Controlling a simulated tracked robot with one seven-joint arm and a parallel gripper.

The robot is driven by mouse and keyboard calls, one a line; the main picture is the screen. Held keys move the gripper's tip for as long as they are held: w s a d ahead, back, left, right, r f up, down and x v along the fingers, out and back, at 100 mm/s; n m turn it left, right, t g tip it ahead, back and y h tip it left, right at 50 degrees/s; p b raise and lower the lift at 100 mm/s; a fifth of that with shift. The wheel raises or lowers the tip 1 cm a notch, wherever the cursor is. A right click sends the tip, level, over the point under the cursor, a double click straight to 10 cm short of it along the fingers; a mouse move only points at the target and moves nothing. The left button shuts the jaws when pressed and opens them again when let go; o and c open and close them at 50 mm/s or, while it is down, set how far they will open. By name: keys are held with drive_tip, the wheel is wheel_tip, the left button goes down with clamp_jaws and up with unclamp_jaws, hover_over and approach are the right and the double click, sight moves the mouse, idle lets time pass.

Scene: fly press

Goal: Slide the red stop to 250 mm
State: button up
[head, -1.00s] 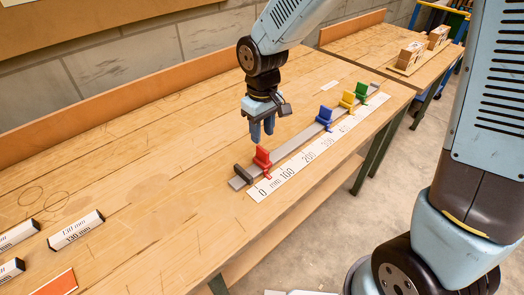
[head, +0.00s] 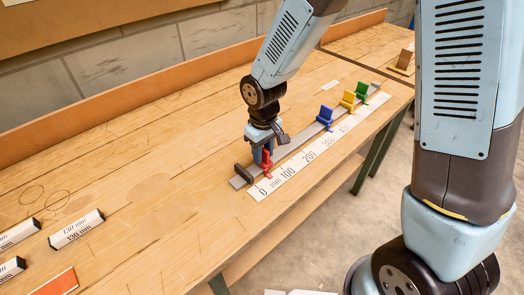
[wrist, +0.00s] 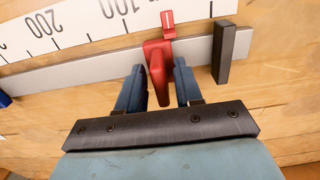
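The red stop (head: 266,160) sits on the grey rail (head: 296,143) near its near-left end. It also shows in the wrist view (wrist: 158,62), its pointer at the scale strip (wrist: 75,24) between 0 and 100. My gripper (head: 263,158) is lowered over the red stop. In the wrist view my gripper (wrist: 158,88) is open, one finger on each side of the stop's upright part. Small gaps show between the fingers and the stop. The 250 mm place lies along the strip, between 200 and 300 (head: 328,142).
A dark end block (head: 243,173) stands beside the red stop at the rail's near end. Blue (head: 325,116), yellow (head: 348,99) and green (head: 362,91) stops stand farther along the rail. The rail between red and blue is clear. White gauge blocks (head: 76,229) lie at left.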

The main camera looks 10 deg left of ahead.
clamp_jaws()
